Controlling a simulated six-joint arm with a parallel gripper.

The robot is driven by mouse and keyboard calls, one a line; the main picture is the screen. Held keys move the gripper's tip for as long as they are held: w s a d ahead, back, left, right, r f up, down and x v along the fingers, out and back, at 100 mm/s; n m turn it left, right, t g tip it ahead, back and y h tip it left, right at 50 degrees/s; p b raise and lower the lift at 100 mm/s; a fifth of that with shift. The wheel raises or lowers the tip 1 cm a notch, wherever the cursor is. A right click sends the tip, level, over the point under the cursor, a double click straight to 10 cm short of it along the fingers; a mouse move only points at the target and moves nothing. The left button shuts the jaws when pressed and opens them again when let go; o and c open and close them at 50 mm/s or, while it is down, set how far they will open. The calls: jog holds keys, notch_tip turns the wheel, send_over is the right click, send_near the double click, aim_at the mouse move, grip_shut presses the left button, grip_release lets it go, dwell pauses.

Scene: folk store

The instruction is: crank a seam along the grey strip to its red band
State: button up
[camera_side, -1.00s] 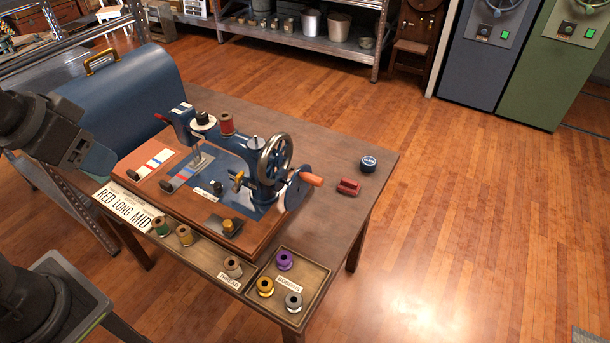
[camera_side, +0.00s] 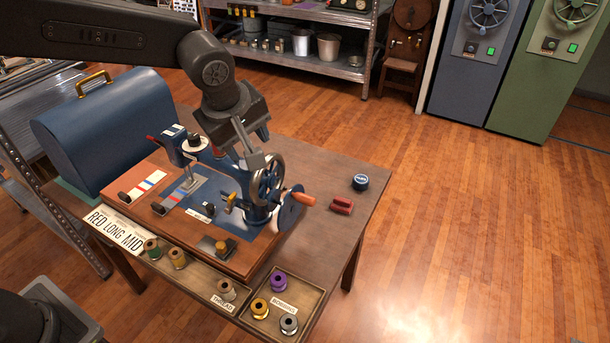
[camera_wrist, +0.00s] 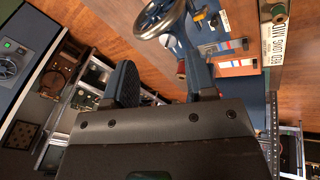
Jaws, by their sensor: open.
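A blue sewing machine (camera_side: 255,213) stands on a wooden base on the table. It has a spoked handwheel (camera_side: 267,178) and, at its right, a crank with an orange handle (camera_side: 298,199). A grey strip (camera_side: 190,184) with coloured bands lies under the needle area; its red band (camera_side: 174,197) is toward the front left. My gripper (camera_side: 252,148) is above the machine, behind and above the handwheel, pointing down. Its jaws are apart and hold nothing. In the wrist view the two fingers (camera_wrist: 162,68) show with the handwheel (camera_wrist: 160,17) beyond them.
A second banded strip (camera_side: 147,182) lies left of the first. A sign (camera_side: 117,229) reads RED LONG MID. Trays of thread spools and bobbins (camera_side: 284,307) line the front. A red object (camera_side: 342,205) and a round blue tin (camera_side: 361,182) lie right. A blue case (camera_side: 105,135) stands back left.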

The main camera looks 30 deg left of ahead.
aim_at(309, 198)
jog(key=w+d+f+n, duration=0.5)
jog(key=d+f, duration=0.4)
jog(key=shift+a+x, duration=0.2)
jog(key=shift+x, duration=2.2)
jog(key=shift+a+x, duration=0.2)
jog(key=shift+x, duration=2.25)
jog(key=shift+w, duration=0.1)
jog(key=c, duration=0.8)
jog(key=shift+o, duration=0.2)
